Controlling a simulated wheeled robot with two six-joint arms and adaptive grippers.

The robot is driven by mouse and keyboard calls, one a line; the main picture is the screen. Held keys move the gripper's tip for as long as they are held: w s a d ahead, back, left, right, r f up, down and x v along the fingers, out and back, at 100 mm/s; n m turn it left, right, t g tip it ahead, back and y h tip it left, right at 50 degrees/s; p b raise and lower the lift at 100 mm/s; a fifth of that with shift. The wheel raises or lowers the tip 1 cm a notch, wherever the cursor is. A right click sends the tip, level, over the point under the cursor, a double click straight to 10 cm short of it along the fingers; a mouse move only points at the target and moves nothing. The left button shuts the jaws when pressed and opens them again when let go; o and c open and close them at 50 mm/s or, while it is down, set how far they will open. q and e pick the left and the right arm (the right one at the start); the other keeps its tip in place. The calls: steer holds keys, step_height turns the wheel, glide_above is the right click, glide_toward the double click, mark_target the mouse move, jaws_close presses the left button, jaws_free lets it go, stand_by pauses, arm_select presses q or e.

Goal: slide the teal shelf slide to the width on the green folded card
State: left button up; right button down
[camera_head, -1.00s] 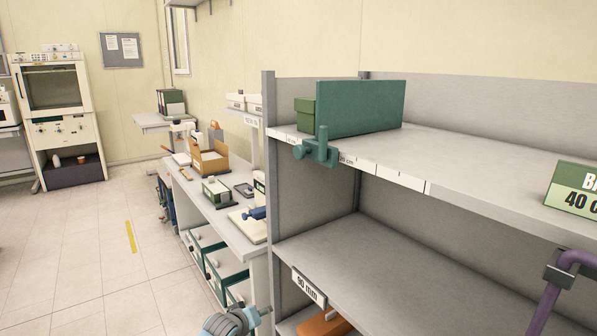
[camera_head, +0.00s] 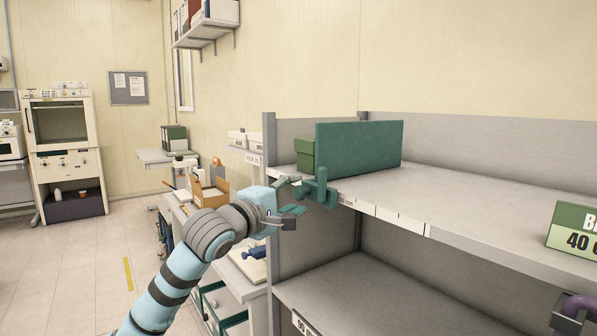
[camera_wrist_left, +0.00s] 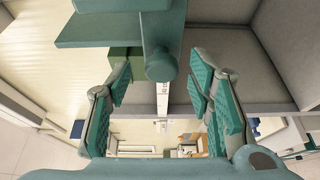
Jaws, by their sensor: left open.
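The teal shelf slide (camera_head: 358,150) is an upright panel at the left end of the upper shelf, with a teal clamp and knob (camera_head: 321,188) at the shelf's front edge. The green folded card (camera_head: 573,230) stands at the right on the same shelf; its visible text reads "40 C", cut off by the frame. My left gripper (camera_head: 293,198) is open just left of the knob. In the left wrist view, the round knob (camera_wrist_left: 161,66) lies between the spread fingers, toward their tips, with no visible grip on it.
A white scale strip (camera_head: 391,216) runs along the upper shelf's front edge. A green box (camera_head: 305,153) sits left of the panel. The upper shelf (camera_head: 465,192) is clear between panel and card.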

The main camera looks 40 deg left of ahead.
arm_select(q)
steer(key=shift+w+a+r, duration=0.1)
steer(key=shift+w, duration=1)
steer(key=shift+w+a+f, duration=0.1)
steer(key=shift+w+f, duration=0.1)
steer(key=shift+w, duration=0.1)
steer(key=shift+c, duration=0.4)
steer(key=shift+s, duration=0.1)
jaws_close()
steer(key=shift+r, duration=0.1)
